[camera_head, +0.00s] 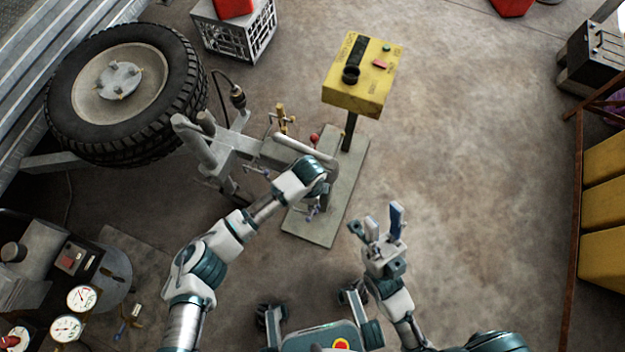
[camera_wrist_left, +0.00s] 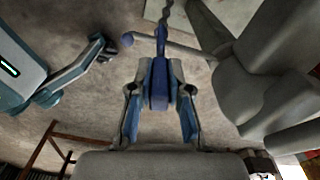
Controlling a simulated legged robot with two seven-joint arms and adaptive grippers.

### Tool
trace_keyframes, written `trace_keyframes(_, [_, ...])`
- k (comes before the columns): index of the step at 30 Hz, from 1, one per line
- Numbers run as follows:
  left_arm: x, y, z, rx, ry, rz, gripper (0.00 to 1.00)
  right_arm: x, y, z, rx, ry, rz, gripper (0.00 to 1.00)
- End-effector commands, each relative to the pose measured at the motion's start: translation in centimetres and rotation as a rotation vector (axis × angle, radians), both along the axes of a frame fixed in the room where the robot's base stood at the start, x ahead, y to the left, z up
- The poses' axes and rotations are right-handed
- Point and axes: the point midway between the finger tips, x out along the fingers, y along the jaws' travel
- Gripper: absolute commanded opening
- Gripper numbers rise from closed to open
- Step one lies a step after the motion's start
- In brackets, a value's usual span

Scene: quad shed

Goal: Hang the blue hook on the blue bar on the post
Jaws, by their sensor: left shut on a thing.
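My left gripper (camera_wrist_left: 159,75) is shut on the blue hook (camera_wrist_left: 158,88), whose handle sits between both fingers in the left wrist view. A twisted metal piece runs up from the hook's far end. A thin bar with a blue ball tip (camera_wrist_left: 127,40) passes close to the hook's upper part; I cannot tell if they touch. In the head view my left gripper (camera_head: 318,192) is over the grey frame, mostly hidden by its own wrist, with a little blue below it. The grey post (camera_wrist_left: 268,75) stands at right in the wrist view. My right gripper (camera_head: 378,228) is open and empty.
A yellow control box (camera_head: 360,75) stands on a pole above a flat base plate (camera_head: 320,232). Other coloured bar tips, red (camera_head: 314,138) and yellow (camera_head: 281,112), stick out nearby. A large wheel (camera_head: 120,90) is at left. The floor right of the plate is clear.

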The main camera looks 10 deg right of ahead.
Motion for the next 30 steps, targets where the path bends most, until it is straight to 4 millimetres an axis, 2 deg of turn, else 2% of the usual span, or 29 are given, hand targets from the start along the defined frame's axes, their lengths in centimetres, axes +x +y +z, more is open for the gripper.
trace_keyframes(30, [0.1,0.0,0.0,0.000,0.000,0.000,0.00,-0.5,0.0,1.0,0.000,-0.015,0.000,0.40])
